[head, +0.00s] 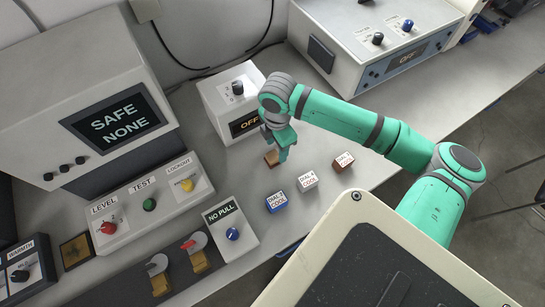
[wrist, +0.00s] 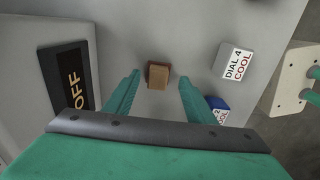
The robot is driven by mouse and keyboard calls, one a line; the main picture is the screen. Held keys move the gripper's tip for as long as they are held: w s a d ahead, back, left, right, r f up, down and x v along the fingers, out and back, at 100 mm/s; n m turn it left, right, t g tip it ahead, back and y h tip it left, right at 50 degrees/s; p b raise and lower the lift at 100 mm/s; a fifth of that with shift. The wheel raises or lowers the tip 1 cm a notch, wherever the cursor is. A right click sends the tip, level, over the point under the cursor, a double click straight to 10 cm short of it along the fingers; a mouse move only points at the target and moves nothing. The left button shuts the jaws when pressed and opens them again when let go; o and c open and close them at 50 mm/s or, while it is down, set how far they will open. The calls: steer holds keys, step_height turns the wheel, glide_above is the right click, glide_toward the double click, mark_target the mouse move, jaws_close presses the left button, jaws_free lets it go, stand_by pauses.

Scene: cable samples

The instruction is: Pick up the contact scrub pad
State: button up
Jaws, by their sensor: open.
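A small tan and brown block (head: 271,158), which looks like the contact scrub pad, lies on the grey bench in front of the "OFF" box. In the wrist view the pad (wrist: 158,75) shows near the top centre, in line with the gap between my fingertips. My gripper (head: 283,152) points down at the pad, open and empty. In the wrist view its fingers (wrist: 160,82) stand apart, one on either side of the pad. I cannot tell whether the fingertips are level with the pad or above it.
A blue block (head: 276,202), a white block (head: 307,181) and a brown block (head: 343,162) with "COOL" labels stand to the right. The "OFF" box (head: 222,103) is close behind. A "NO PULL" box (head: 231,232) and a button panel (head: 146,204) lie to the left.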

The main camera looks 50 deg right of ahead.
mark_target(275, 154)
steer(key=f, duration=0.5)
steer(key=shift+w+a, duration=0.2)
steer(key=shift+w, duration=0.1)
steer(key=shift+s, duration=0.15)
steer(key=shift+s+d, duration=0.1)
steer(key=c, duration=0.9)
